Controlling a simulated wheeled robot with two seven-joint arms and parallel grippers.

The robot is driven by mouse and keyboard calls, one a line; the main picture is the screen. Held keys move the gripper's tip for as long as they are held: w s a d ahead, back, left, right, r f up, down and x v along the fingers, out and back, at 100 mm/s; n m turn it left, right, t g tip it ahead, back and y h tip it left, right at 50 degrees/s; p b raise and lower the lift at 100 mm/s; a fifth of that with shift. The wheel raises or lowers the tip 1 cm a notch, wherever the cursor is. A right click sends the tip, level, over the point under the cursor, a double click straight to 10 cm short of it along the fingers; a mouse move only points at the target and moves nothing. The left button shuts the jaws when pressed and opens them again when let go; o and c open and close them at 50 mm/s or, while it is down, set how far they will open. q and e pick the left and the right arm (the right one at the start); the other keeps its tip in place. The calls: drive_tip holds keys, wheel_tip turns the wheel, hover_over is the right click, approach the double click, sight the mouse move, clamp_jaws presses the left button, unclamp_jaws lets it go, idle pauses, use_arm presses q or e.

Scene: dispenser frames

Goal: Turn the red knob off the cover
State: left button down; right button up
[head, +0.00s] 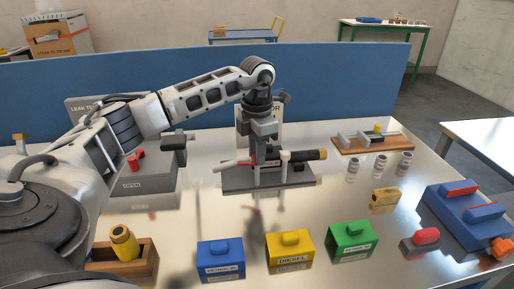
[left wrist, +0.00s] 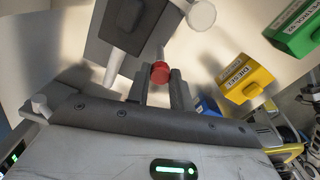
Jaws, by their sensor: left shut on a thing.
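In the left wrist view the red knob (left wrist: 160,72) sits between the two fingertips of my left gripper (left wrist: 160,84), which is shut on it. In the head view my left gripper (head: 256,147) reaches down from above to the left part of a stand with a dark base (head: 270,181). A bit of red shows beside the fingers there. My right gripper is out of view.
Blue (head: 220,260), yellow (head: 290,248) and green (head: 350,241) boxes stand along the front. A grey tester with a red handle (head: 137,158) stands left. A wooden rack (head: 400,142), metal cylinders (head: 378,165) and a blue case (head: 470,215) are right. A blue panel (head: 330,85) closes the back.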

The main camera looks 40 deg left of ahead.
use_arm(q)
drive_tip(key=shift+r+n, duration=0.1)
drive_tip(key=shift+n, duration=0.6)
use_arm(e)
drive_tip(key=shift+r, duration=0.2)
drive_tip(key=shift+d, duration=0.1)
use_arm(q)
drive_tip(key=c, duration=1.2)
unclamp_jaws()
drive_tip(key=shift+c, duration=0.2)
wheel_tip(320, 180, up, 16)
drive_tip(key=p, duration=0.1)
drive_tip(key=shift+p, duration=0.35)
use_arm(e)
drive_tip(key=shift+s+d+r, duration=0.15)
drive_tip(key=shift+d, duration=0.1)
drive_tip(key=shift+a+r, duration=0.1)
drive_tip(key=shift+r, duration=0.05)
